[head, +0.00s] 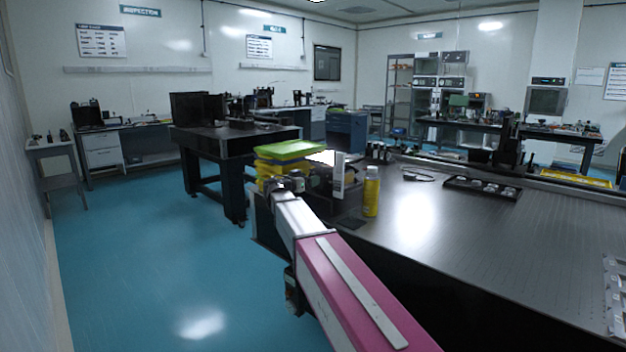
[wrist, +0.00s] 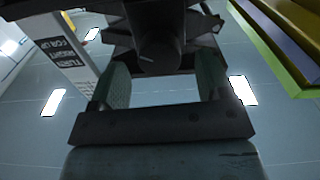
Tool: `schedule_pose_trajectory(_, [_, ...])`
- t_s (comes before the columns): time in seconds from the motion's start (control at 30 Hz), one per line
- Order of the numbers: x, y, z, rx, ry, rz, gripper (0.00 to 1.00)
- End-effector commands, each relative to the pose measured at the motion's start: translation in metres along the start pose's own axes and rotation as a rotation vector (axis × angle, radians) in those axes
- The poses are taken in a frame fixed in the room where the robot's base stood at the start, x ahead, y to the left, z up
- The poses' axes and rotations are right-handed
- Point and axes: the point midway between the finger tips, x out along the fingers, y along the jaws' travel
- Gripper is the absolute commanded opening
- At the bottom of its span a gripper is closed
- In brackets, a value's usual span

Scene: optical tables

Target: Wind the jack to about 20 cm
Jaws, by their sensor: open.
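In the wrist view a dark jack (wrist: 155,15) fills the top middle, with its round dark knob (wrist: 160,50) facing the camera. My gripper (wrist: 163,75) is open, with one finger on each side of the knob. Whether either finger touches the knob cannot be told. In the head view my gripper (head: 272,186) is at the left end of the dark optical table (head: 420,225), beside the stacked yellow and green bins (head: 290,150). The jack cannot be made out clearly there, and its height cannot be read.
A white labelled box (head: 339,177) stands just right of the bins and shows at the left of the wrist view (wrist: 65,50). A yellow bottle (head: 371,191) stands beside it. A tray of parts (head: 482,188) lies farther right. Blue floor (head: 150,250) is clear at the left.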

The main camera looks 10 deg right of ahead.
Motion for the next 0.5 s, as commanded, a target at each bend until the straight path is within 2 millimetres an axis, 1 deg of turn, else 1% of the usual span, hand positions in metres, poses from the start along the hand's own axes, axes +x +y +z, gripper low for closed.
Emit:
schedule_pose_trajectory(0.03, [0.009,-0.001,0.000,0.000,0.000,0.002,0.71])
schedule_pose_trajectory(0.1, [0.017,-0.001,0.000,0.000,0.000,0.001,0.71])
schedule_pose_trajectory(0.2, [0.024,-0.001,0.000,0.000,-0.001,0.000,0.71])
schedule_pose_trajectory(0.33, [0.029,0.000,0.000,0.000,-0.001,0.000,0.71])
schedule_pose_trajectory(0.5, [0.029,0.000,0.000,-0.001,-0.001,0.000,0.71])
